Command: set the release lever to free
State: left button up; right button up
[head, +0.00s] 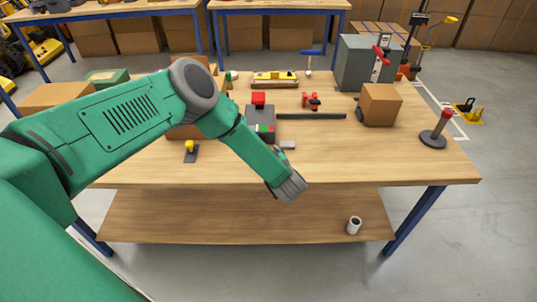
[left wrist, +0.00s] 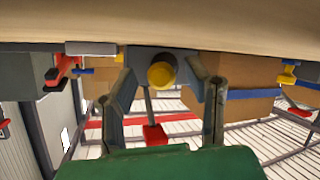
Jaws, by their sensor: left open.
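A grey box (head: 262,118) stands on the workbench with a red-topped lever (head: 258,99) rising from it. Green and red marks show on the box near my forearm. In the left wrist view, which looks upside down, the grey box (left wrist: 185,60) has a yellow round part (left wrist: 161,75) facing me, and the lever's red end (left wrist: 155,135) points down the picture. My left gripper (head: 291,190) is at the bench's front edge, open, with nothing between its fingers (left wrist: 166,105). It is apart from the lever. No lever label is readable.
A light grey block (head: 287,145), a red clamp (head: 311,101), a dark bar (head: 311,116) and a cardboard box (head: 380,104) lie on the bench (head: 370,160). A yellow-knobbed piece (head: 190,150) is at left. A red-handled stand (head: 440,128) is at right. The front right benchtop is clear.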

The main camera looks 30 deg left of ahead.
pick_arm(q)
jog(key=v, duration=1.1)
jog(key=shift+s+d, duration=0.25)
jog(key=shift+d, duration=0.05)
jog(key=shift+r, duration=0.1)
